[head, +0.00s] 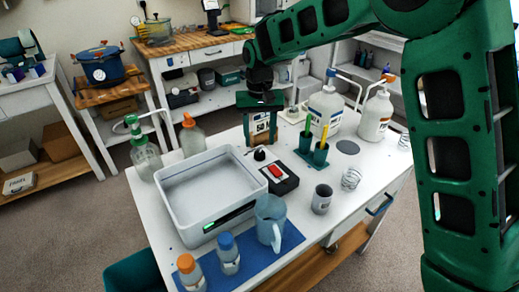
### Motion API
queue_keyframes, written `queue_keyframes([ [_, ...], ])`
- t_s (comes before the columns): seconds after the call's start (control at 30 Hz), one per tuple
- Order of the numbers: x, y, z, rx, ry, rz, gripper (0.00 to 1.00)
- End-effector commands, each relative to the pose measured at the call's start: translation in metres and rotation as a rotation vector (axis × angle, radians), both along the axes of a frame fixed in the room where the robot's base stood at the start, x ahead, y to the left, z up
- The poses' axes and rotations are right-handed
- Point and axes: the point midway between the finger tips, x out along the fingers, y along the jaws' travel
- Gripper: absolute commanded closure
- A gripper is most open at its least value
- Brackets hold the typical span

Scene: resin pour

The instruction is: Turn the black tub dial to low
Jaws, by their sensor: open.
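A white rectangular tub (172,194) stands on the near left of the white workbench, open and seemingly empty. A black strip (217,215) with a green light is on its near wall. A small black knob (259,155) stands at the tub's far right corner, beside a black box with a red switch (275,171); I take it for the dial. Its pointer and markings are too small to read. My gripper (260,133) is open, pointing down beyond the knob and apart from it. A tan item marked "50" shows between or behind the fingers; I cannot tell which.
A grey jug (270,221) and two capped bottles (228,253) stand on a blue mat at the front. A grey cup (322,199), a wire coil (351,179) and a green holder (318,154) are to the right. Pump bottles (326,108) stand behind.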

Motion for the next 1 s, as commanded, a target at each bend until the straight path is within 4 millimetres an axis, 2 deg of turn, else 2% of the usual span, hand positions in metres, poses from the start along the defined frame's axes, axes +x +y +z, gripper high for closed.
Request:
queue_keyframes([
  [0.1, 0.0, 0.0, -0.021, -0.001, 0.002, 0.0, 0.51],
  [0.3, 0.0, 0.0, -0.043, -0.001, 0.001, 0.0, 0.51],
  [0.7, 0.0, 0.0, -0.05, 0.0, -0.001, 0.0, 0.51],
  [0.73, 0.0, 0.0, -0.05, 0.0, -0.001, 0.0, 0.53],
  [0.9, 0.0, 0.0, -0.05, 0.0, -0.001, 0.0, 0.92],
  [1.0, 0.0, 0.0, -0.05, 0.0, -0.001, 0.0, 0.92],
])
